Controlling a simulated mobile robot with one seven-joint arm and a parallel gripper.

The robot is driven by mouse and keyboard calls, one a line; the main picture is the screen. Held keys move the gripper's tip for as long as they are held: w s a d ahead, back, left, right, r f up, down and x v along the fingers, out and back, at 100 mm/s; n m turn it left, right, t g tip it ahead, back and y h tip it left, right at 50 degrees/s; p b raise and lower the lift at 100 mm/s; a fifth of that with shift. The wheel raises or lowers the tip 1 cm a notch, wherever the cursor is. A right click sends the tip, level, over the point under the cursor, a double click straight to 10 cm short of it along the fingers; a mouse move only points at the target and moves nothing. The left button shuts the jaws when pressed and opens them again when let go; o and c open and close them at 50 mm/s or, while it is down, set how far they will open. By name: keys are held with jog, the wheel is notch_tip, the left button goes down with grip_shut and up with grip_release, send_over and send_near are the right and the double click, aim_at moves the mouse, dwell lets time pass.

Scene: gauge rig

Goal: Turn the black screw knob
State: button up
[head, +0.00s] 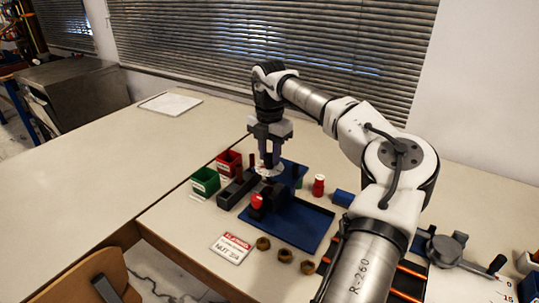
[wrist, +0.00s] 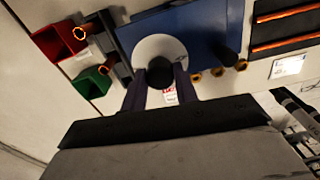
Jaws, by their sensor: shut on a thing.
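The black screw knob (wrist: 160,72) shows in the wrist view in front of a round white disc (wrist: 150,48) on the blue rig (wrist: 200,25). My gripper (wrist: 161,88) has one finger on each side of the knob and is shut on it. In the head view my gripper (head: 269,162) points straight down onto the white disc (head: 268,172) of the blue rig (head: 310,220). The knob itself is mostly hidden between the fingers there. How far the knob is turned cannot be told.
A red bin (head: 229,161) and a green bin (head: 205,182) stand left of the rig. A red-topped black post (head: 257,203) is close to the gripper. Several brass nuts (head: 263,243) and a label card (head: 231,248) lie in front. The left table is mostly clear.

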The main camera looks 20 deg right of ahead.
aim_at(269, 155)
jog(key=shift+m, duration=1.3)
jog(key=shift+b, duration=0.3)
jog(key=o, duration=1)
jog(key=shift+c, duration=0.2)
jog(key=shift+r, duration=0.15)
notch_tip(269, 155, up, 14)
jog(key=shift+f+b, duration=0.2)
jog(key=shift+b, duration=0.1)
